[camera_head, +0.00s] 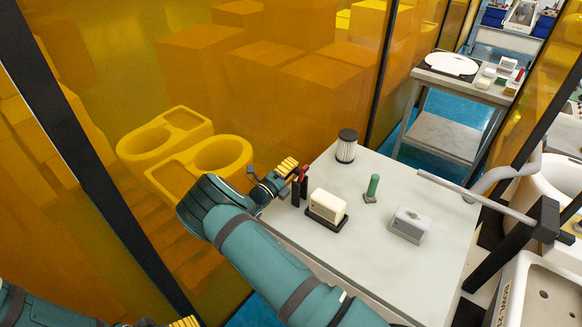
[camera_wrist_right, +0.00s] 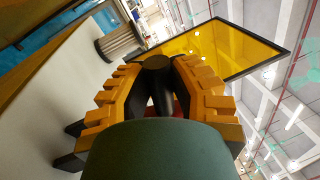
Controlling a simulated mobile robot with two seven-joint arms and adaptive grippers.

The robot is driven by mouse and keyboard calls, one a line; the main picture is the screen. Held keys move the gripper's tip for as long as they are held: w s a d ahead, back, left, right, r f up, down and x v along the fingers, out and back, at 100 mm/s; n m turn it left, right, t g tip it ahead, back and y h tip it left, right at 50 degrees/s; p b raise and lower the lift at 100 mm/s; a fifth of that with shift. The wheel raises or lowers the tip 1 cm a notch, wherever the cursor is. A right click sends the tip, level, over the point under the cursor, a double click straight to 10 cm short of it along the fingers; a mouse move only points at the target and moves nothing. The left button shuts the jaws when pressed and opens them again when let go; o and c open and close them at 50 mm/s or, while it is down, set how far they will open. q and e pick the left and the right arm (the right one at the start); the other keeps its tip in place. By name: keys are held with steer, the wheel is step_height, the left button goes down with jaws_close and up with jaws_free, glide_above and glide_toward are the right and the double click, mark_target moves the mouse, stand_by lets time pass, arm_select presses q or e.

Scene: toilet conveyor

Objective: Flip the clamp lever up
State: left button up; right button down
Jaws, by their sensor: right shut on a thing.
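The toggle clamp (camera_head: 296,190) stands at the far left edge of the grey table, a small black upright with a red part near its top. My right gripper (camera_head: 288,168), with yellow fingers, is at the clamp's upper left. In the right wrist view the gripper (camera_wrist_right: 165,85) is shut on the dark clamp lever (camera_wrist_right: 158,64), whose round black end shows between the fingers. A little red shows below it. The fingers hide much of the lever, so its exact angle cannot be told. Only the yellow fingertips of my left gripper (camera_head: 185,322) show at the bottom edge.
On the grey table (camera_head: 350,255) are a ribbed black-and-white cylinder (camera_head: 347,146), a white block in a black holder (camera_head: 327,206), a green-handled piece (camera_head: 372,188) and a grey-white block (camera_head: 410,223). A metal bar (camera_head: 475,195) reaches over the right side. Yellow panels stand behind.

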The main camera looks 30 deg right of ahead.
steer(key=c, duration=0.8)
jaws_free()
steer(key=shift+c, duration=0.2)
steer(key=v, duration=1.2)
steer(key=shift+f, duration=0.1)
